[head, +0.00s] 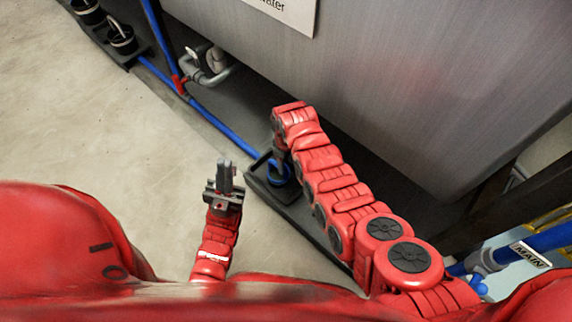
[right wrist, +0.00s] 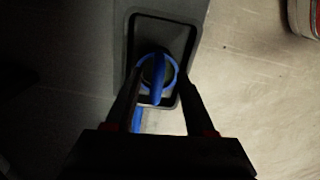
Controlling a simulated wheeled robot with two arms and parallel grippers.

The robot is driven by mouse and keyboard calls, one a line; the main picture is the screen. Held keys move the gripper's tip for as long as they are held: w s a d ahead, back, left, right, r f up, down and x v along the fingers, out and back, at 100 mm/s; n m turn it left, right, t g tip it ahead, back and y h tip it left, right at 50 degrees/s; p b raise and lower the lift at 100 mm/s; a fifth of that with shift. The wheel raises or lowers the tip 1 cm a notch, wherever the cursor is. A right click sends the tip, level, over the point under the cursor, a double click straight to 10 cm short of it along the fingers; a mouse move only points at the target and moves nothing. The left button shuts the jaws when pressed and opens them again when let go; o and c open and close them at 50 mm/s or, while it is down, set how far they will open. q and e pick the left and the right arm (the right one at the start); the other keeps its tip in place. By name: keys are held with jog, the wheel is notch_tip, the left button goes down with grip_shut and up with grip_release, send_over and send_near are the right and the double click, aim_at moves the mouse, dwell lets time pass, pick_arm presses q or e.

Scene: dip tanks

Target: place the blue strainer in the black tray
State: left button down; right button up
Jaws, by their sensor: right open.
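The blue strainer (head: 271,176) is at the black tray (head: 259,188) on the floor, beside the tank's base. In the right wrist view, the strainer (right wrist: 170,66) is a blue ring with a blue handle across it, inside the outline of the tray's rim (right wrist: 190,36). My right gripper (head: 281,166) is directly above it and hides part of it in the head view. In the right wrist view, the fingers of my right gripper (right wrist: 158,84) are open, one on each side of the strainer, with visible gaps. My left gripper (head: 224,174) is left of the tray, apart from it; its finger gap is unclear.
A large grey tank (head: 390,90) stands close behind the tray. A blue pipe (head: 225,131) runs along its base to the tray area. The concrete floor (head: 90,130) on the left is clear.

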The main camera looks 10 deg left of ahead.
notch_tip(320, 180, up, 5)
jog(key=shift+w+r+p, duration=0.1)
jog(key=shift+w+p, duration=0.05)
jog(key=shift+p, duration=0.6)
jog(key=shift+r, duration=0.25)
